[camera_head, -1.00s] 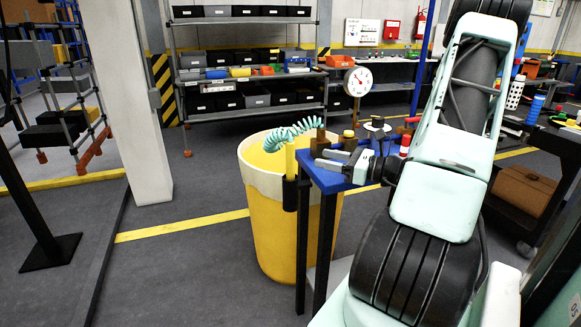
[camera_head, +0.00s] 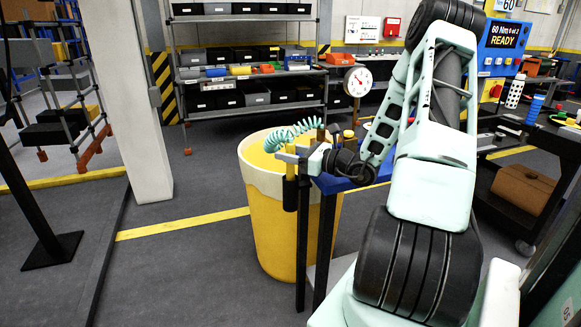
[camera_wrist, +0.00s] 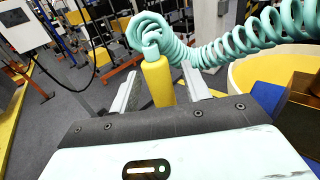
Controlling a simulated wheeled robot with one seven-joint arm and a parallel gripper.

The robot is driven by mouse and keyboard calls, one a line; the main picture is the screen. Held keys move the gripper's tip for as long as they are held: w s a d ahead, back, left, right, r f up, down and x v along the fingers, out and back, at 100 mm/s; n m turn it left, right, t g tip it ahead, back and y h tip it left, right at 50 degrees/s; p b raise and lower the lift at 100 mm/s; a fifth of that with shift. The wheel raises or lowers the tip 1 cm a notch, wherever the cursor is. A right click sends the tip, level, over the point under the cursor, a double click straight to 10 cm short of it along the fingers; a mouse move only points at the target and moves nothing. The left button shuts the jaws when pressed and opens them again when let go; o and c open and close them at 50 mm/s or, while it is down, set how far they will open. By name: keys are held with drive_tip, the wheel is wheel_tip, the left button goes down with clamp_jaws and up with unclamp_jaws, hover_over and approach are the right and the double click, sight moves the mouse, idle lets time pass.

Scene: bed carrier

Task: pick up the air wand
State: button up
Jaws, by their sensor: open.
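The air wand (camera_wrist: 159,84) is a yellow cylinder with a coiled teal hose (camera_wrist: 228,42) at its top. In the wrist view it stands between the two grey fingers of my gripper (camera_wrist: 161,72), which are open on either side of it. A gap shows at the left finger; contact at the right is hard to tell. In the head view my gripper (camera_head: 286,154) is level with the wand's upper part, above a black holder (camera_head: 290,194) on the side of a blue-topped stand (camera_head: 335,184). The wand's lower end is hidden.
A large yellow bin (camera_head: 262,225) stands right behind the holder and stand. A round dial gauge (camera_head: 357,81) stands beyond the stand. Shelves with black bins (camera_head: 245,60) are farther back. Open floor lies to the left, near a white pillar (camera_head: 147,110).

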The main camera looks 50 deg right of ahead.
clamp_jaws()
drive_tip(key=shift+r, duration=0.15)
